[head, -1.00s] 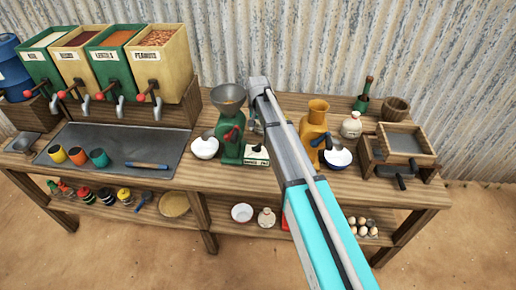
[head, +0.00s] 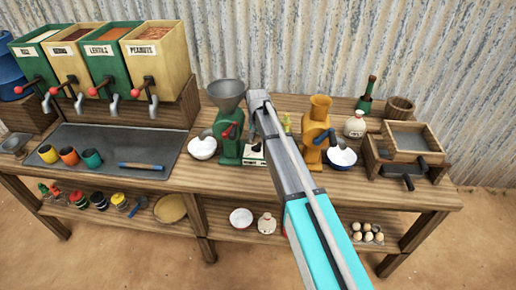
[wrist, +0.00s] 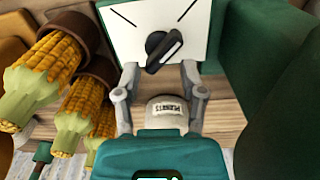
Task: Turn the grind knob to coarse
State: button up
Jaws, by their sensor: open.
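The grind knob (wrist: 163,48) is black with a white pointer line. It sits on a white panel (wrist: 125,35) with dark tick marks, in the wrist view. The pointer line slants between lower left and upper right; I cannot tell which setting it marks. My gripper (wrist: 160,68) is open, its two grey fingertips apart just below the knob, one towards each side. I cannot tell whether they touch it. In the head view the green grinder (head: 229,135) stands on the bench left of my arm, which hides the knob and my fingers.
Corn cobs (wrist: 55,55) lie left of my gripper in the wrist view. A pale labelled item (wrist: 167,112) shows between the fingers. A white bowl (head: 202,148) stands left of the green grinder; the yellow grinder (head: 318,135) stands right of my arm.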

jog(key=shift+f+b, duration=0.9)
jog(key=shift+f, duration=0.3)
jog(key=shift+c, duration=0.3)
